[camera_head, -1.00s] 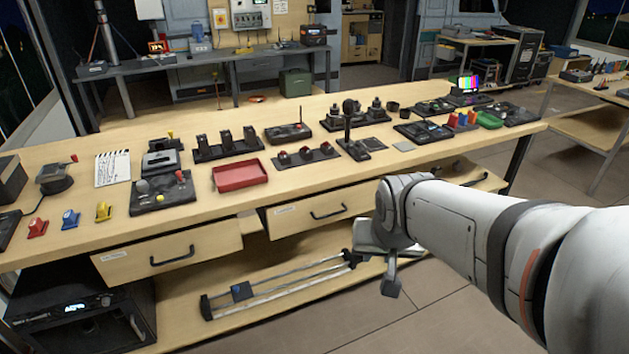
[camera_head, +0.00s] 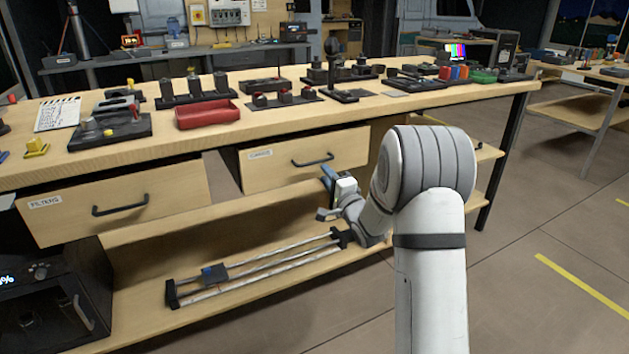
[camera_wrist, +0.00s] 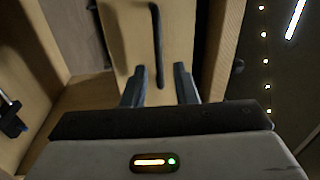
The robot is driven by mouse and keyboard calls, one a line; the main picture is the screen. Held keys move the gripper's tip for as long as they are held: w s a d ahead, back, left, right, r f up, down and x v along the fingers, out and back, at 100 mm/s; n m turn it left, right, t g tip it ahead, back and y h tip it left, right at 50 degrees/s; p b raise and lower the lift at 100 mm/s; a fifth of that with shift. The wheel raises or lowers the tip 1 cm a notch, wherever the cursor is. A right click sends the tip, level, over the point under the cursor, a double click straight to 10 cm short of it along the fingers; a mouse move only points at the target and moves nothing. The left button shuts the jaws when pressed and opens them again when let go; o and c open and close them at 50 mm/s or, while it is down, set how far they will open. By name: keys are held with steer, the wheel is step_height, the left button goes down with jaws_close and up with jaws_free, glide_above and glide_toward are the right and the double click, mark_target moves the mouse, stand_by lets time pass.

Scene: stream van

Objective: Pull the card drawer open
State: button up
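The middle drawer front (camera_head: 285,170) is pale wood under the bench top, with a black bar handle (camera_head: 312,160) and a small white label that I read with difficulty as "CARDS". The handle also shows in the wrist view (camera_wrist: 157,45), running up the picture. My gripper (camera_head: 327,178) is just below and to the right of the handle in the head view. In the wrist view my gripper (camera_wrist: 159,83) is open, its two fingers apart on either side of the handle's lower end. Contact with the handle cannot be told.
Another drawer (camera_head: 150,200), labelled "FILTERS", is to the left. A slider rail (camera_head: 260,270) lies on the lower shelf, left of my arm. A red tray (camera_head: 207,114) and control boxes stand on the bench top. Floor at right is open.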

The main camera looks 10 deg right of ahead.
mark_target(315, 163)
steer(key=b+x, duration=0.2)
steer(key=x, duration=0.6)
steer(key=shift+s+a+f, duration=0.1)
steer(key=shift+c, duration=0.4)
jaws_close()
